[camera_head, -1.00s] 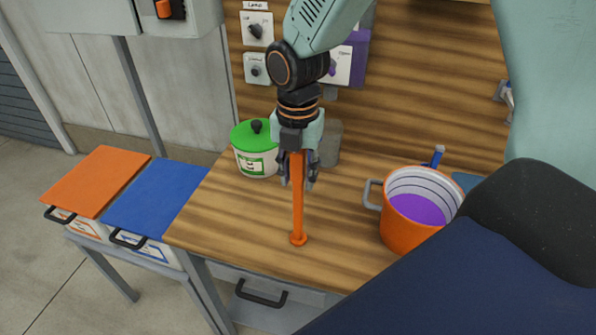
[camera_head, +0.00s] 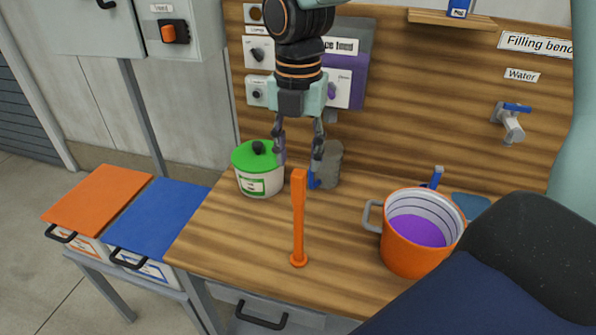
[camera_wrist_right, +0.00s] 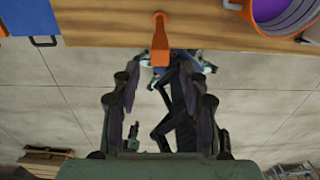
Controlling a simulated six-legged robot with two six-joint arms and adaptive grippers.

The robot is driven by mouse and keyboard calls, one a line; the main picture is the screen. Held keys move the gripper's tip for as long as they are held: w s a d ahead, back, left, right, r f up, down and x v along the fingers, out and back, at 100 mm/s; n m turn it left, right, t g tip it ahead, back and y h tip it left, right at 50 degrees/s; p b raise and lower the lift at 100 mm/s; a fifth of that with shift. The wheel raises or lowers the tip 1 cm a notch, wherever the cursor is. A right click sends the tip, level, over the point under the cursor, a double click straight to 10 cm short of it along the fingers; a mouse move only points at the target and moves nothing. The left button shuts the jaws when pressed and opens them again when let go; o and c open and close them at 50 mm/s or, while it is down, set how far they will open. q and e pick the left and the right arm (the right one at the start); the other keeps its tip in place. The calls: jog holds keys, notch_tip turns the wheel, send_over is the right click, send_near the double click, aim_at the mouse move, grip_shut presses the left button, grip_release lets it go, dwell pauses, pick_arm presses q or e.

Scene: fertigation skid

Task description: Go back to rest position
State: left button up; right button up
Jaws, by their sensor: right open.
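My right gripper (camera_head: 299,150) is open and empty in the head view, above and behind the orange rod-like tool (camera_head: 299,220). The tool stands upright on its round foot on the wooden bench (camera_head: 240,235), apart from the fingers. In the right wrist view the same orange tool (camera_wrist_right: 160,42) shows at the top, beyond the open fingers (camera_wrist_right: 165,110). My left gripper is not in view.
An orange pot (camera_head: 412,250) with purple liquid stands right of the tool. A white pot with a green lid (camera_head: 258,170) and a grey container (camera_head: 329,165) stand behind. Orange (camera_head: 97,199) and blue (camera_head: 157,217) lidded bins are at left. A water tap (camera_head: 509,122) is on the back wall.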

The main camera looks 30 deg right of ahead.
jog(key=shift+w+r, duration=0.1)
jog(key=shift+r, duration=0.75)
